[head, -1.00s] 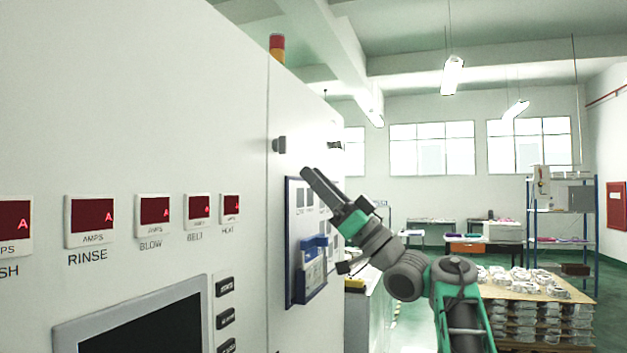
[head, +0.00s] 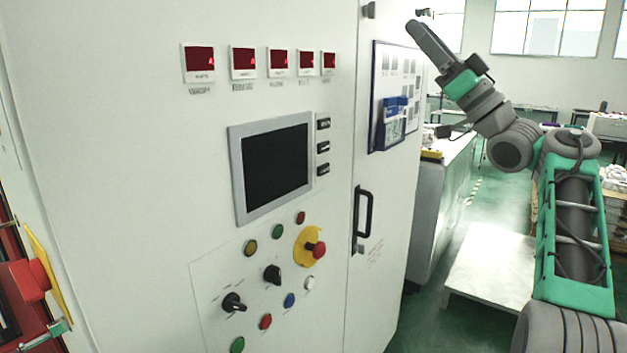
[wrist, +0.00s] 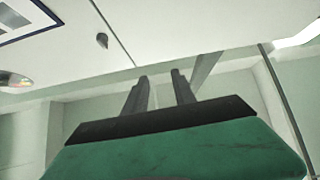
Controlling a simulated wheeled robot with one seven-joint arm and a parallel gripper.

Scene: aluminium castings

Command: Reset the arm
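My arm (head: 580,215) is raised on the right of the head view, its links grey and green. It reaches up and to the left, beside the white machine cabinet (head: 120,190). My gripper (head: 416,27) is at its upper end, pointing up and left near the cabinet's top. In the wrist view, the two dark fingers of my gripper (wrist: 159,76) stand apart with nothing between them. I cannot tell how far the fingertips are from the cabinet.
The cabinet has a screen (head: 275,165), a red stop button on yellow (head: 310,248), several knobs and a black door handle (head: 362,215). A blue holder (head: 391,125) hangs below my gripper. A pale low platform (head: 490,268) stands on the green floor by my arm.

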